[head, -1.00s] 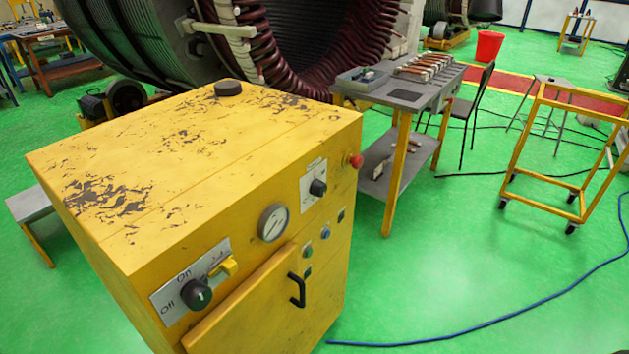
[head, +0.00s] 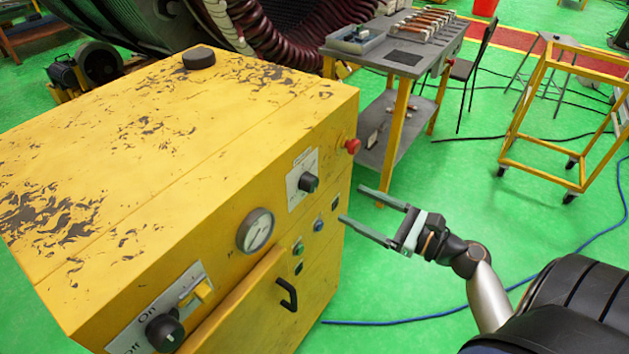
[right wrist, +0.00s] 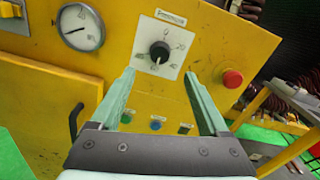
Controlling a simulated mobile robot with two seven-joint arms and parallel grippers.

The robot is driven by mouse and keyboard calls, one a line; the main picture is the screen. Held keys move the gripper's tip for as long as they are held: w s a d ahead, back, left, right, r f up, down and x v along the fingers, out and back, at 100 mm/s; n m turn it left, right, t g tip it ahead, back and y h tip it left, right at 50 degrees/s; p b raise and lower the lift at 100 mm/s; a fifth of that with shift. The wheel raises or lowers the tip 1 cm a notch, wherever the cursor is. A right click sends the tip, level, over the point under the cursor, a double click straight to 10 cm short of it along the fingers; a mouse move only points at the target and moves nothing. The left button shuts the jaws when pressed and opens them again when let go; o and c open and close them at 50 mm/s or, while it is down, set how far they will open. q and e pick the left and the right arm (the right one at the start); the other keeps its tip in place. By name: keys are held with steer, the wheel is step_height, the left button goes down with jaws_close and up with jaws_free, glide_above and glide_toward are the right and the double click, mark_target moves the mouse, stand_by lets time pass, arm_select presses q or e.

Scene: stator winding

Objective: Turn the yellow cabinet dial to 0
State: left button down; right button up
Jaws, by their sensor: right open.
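The yellow cabinet (head: 200,240) stands at the left of the head view. Its dial (head: 308,182), a black knob on a white scale plate, is on the upper right of the front face. In the right wrist view the dial (right wrist: 159,52) lies ahead, between and beyond the fingertips. A pale mark shows low on the knob, but the exact reading is too small to tell. My right gripper (head: 351,204) is open and empty, to the right of the cabinet front and apart from the dial; its two fingers also show in the wrist view (right wrist: 158,75). My left gripper is out of view.
A red button (head: 352,146) sticks out right of the dial. A gauge (head: 255,231) is to its left, with small buttons (head: 319,225) and a door handle (head: 287,294) below. A black On/Off knob (head: 164,333) is lower left.

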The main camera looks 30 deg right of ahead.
mark_target(315, 186)
steer(key=p+x, duration=0.1)
steer(key=x, duration=0.9)
steer(key=shift+w+p, duration=0.3)
steer(key=shift+f, duration=0.1)
jaws_close()
